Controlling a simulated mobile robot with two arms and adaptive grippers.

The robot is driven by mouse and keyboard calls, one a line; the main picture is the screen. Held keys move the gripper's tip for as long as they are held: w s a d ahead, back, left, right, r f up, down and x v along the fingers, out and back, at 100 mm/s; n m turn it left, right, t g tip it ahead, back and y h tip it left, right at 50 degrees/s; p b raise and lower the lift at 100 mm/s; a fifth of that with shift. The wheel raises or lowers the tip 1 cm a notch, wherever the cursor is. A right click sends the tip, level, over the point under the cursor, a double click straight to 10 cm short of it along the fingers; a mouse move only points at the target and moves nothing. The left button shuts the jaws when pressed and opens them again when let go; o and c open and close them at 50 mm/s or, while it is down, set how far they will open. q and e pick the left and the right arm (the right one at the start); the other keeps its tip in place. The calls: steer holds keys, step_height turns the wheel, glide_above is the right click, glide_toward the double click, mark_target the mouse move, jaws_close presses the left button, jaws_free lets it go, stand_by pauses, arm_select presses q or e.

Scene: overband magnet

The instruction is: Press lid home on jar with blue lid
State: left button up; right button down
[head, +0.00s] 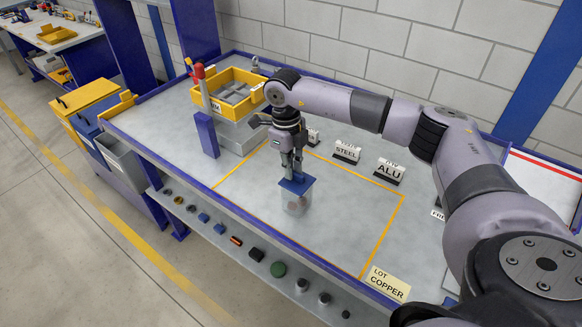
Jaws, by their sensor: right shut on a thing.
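The clear jar (295,204) stands upright on the grey bench, inside the yellow taped outline. Something brownish shows faintly through its wall. The square blue lid (303,187) lies over the jar's mouth. I cannot tell whether there is a gap between lid and rim. My right gripper (293,176) points down from above and is shut on the blue lid at its top; the fingers hide the exact grip. My left gripper is not in view.
A yellow bin (227,102) with grey pieces stands behind left, by a red-handled post (203,95). A "LOT COPPER" card (387,283) lies in front. Small parts line the front ledge. Bench right of the jar is clear.

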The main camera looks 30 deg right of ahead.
steer(key=shift+f+b, duration=0.55)
steer(key=shift+f, duration=0.25)
steer(key=c, duration=1.6)
jaws_free()
steer(key=shift+r, duration=0.15)
step_height(320, 180, up, 12)
steer(key=w, duration=0.1)
steer(key=shift+a, duration=0.2)
